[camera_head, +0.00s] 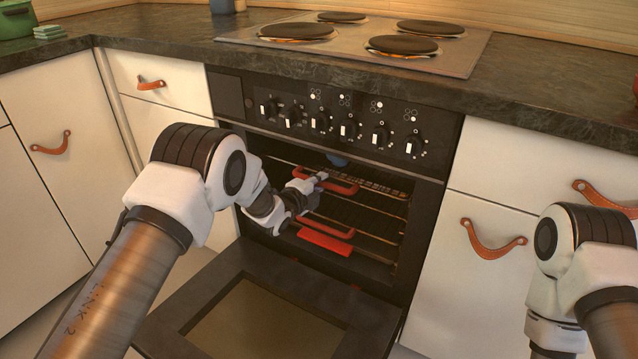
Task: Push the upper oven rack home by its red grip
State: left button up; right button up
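The oven stands open, and its upper rack (378,188) is a wire shelf inside the cavity. The rack's red grip (345,187) is at its front edge, partly covered by my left gripper. My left gripper (321,177) reaches into the oven mouth, with its fingertips at the upper red grip. It is small here, so I cannot tell whether its fingers are open or shut, or touch the grip. My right arm hangs at the right edge of the picture; its gripper is out of view.
Below are a red grip bar (330,229) and a wider red piece (325,243). The oven door (355,318) hangs down open in front. A control panel with several knobs (347,129) runs above the cavity. Drawers with leather pulls (492,240) flank the oven.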

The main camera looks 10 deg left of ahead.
pick_arm(q)
jog(key=shift+o, duration=1.4)
jog(key=v, duration=1.2)
jog(key=shift+s+f, duration=0.1)
